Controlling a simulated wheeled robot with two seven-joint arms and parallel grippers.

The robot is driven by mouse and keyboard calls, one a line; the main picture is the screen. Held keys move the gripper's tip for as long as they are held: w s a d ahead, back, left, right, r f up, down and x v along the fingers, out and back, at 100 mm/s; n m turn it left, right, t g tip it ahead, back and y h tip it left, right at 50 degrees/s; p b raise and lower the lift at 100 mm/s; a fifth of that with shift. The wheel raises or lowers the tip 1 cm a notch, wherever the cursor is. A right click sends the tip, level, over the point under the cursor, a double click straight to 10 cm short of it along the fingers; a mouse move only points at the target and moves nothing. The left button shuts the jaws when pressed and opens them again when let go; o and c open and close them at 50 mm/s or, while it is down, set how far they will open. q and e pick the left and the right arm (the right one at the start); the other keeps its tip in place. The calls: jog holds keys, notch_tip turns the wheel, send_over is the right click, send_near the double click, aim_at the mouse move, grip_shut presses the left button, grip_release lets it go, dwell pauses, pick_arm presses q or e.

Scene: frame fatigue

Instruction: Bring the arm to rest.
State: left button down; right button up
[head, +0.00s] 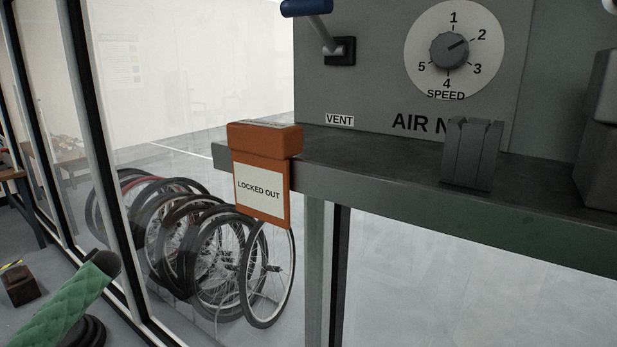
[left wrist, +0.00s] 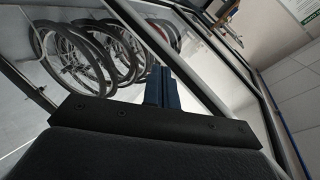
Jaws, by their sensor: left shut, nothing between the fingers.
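My left gripper (left wrist: 160,75) shows in the left wrist view. Its two dark blue fingers are together, with nothing between them. It points towards the glass partition and the bicycle wheels, apart from any object that I can make out. I cannot make out my left gripper in the head view. My right gripper is in neither view.
A grey shelf (head: 400,178) carries a panel with a speed dial (head: 450,48) and a blue-handled lever (head: 318,28). An orange "LOCKED OUT" tag (head: 262,175) hangs at its left end. Several bicycle wheels (head: 190,245) stand behind. A green padded tube (head: 65,305) is lower left.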

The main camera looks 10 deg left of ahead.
pick_arm(q)
jog(key=s+d+f+g+h, duration=0.15)
jog(key=s+d+f, duration=0.45)
jog(key=d+f, duration=0.6)
jog(key=s+d+f+m+g+h, duration=0.1)
jog(key=s+d+f+h, duration=0.1)
jog(key=s+d+f, duration=0.65)
jog(key=s+d+f+g+h, duration=0.15)
jog(key=s+d+f, duration=0.25)
jog(key=d+f, duration=1.05)
jog(key=s+d+f+h, duration=0.2)
jog(key=s+d, duration=0.6)
jog(key=d, duration=0.3)
jog(key=s+d+f+g+h, duration=0.1)
jog(key=s+d+f+h, duration=0.1)
jog(key=s+d, duration=0.7)
jog(key=s+d+f+h, duration=0.2)
jog(key=s+d, duration=0.6)
jog(key=d, duration=0.7)
jog(key=shift+s+f+n+g, duration=0.3)
jog(key=shift+s+f, duration=0.05)
jog(key=shift+f, duration=0.3)
jog(key=shift+d, duration=0.15)
